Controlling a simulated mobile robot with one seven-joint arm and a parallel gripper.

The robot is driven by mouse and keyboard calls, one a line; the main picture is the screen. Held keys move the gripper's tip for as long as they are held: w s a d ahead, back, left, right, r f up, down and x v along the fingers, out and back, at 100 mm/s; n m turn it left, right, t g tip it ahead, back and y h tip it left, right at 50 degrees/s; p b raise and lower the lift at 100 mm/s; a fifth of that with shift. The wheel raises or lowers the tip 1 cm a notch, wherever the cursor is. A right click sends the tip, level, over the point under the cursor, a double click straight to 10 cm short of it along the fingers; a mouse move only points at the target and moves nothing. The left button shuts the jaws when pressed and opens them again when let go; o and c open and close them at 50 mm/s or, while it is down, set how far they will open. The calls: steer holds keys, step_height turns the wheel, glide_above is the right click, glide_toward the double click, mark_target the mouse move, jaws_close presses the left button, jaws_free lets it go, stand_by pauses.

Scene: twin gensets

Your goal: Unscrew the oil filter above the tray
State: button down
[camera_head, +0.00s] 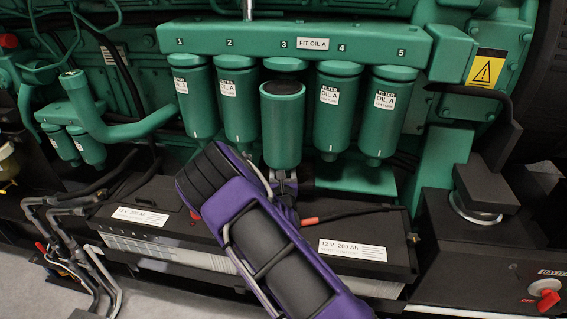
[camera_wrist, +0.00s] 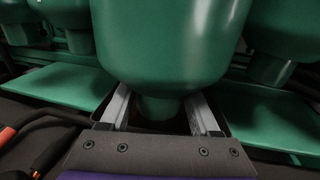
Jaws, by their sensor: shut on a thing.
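The green oil filter in position 3 (camera_head: 282,130) stands upright, apart from its green mount (camera_head: 285,64), lower and nearer the camera than its neighbours. Its dark top face shows. No label shows on its visible side. My gripper (camera_head: 284,178) is shut on its narrow lower end from below. In the wrist view my gripper (camera_wrist: 158,112) has one metal finger on each side of that end, and the filter body (camera_wrist: 165,45) fills the upper middle. The green tray (camera_head: 355,181) lies below and behind the filter; it also shows in the wrist view (camera_wrist: 65,90).
Labelled filters hang close on both sides, at positions 2 (camera_head: 236,110) and 4 (camera_head: 335,115), under the numbered green rail (camera_head: 230,38). Black batteries (camera_head: 345,240) with cables lie below. A battery switch (camera_head: 545,294) is at lower right.

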steer(key=shift+s+a+r+p, duration=0.15)
steer(key=shift+s+p, duration=0.1)
steer(key=shift+s, duration=0.45)
steer(key=shift+s+a+p, duration=0.1)
steer(key=shift+s+p, duration=0.15)
steer(key=shift+s, duration=0.45)
steer(key=shift+s+a+r+p, duration=0.15)
steer(key=shift+s+p, duration=0.1)
steer(key=shift+s, duration=0.45)
steer(key=s+a, duration=0.2)
steer(key=s, duration=0.9)
steer(key=shift+f, duration=0.15)
steer(key=shift+a, duration=0.1)
